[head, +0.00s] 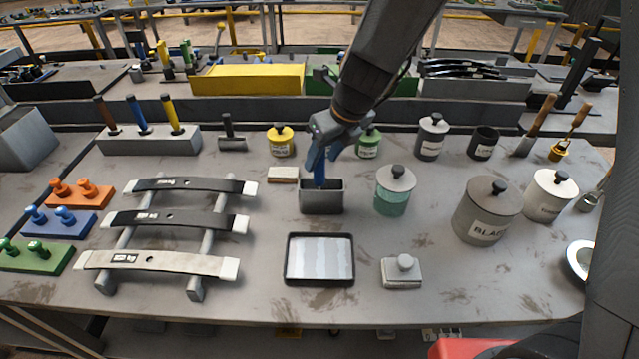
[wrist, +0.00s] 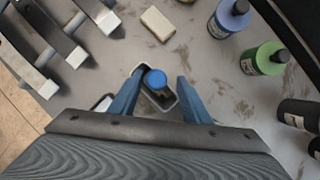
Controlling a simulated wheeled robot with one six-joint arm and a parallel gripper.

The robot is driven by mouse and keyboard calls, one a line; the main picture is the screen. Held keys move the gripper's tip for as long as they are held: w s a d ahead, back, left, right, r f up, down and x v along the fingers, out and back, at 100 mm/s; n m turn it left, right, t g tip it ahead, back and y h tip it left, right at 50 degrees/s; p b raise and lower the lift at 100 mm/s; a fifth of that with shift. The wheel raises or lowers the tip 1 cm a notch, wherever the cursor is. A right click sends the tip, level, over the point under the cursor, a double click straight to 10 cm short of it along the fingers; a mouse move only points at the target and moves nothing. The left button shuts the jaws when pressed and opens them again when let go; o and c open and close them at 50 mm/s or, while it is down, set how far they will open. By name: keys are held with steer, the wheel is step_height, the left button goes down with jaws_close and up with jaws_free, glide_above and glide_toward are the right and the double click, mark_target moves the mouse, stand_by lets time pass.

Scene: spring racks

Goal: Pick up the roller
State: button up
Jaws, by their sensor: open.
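A grey open-topped box (head: 321,203) stands on the bench near its middle. In the wrist view, a round blue end, seemingly the roller's handle (wrist: 155,78), shows inside the box (wrist: 173,102), with a dark part beside it. In the head view, a blue upright piece (head: 320,181) rises from the box, partly hidden by my fingers. My gripper (head: 322,158) points down above the box. In the wrist view its two blue fingers (wrist: 160,84) are apart, one on each side of the blue end. I cannot tell whether either finger touches it.
A black-rimmed tray (head: 320,260) lies in front of the box, with a lidded block (head: 402,272) to its right. A green-banded jar (head: 395,192) stands close right. A small tan block (head: 283,174) lies behind left. Leaf springs (head: 165,220) rest on a rack at left.

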mark_target(322, 180)
steer(key=x, duration=0.5)
steer(key=shift+s+a+r+b, duration=0.1)
steer(key=shift+s+a+b, duration=0.15)
steer(key=shift+b, duration=0.15)
jaws_close()
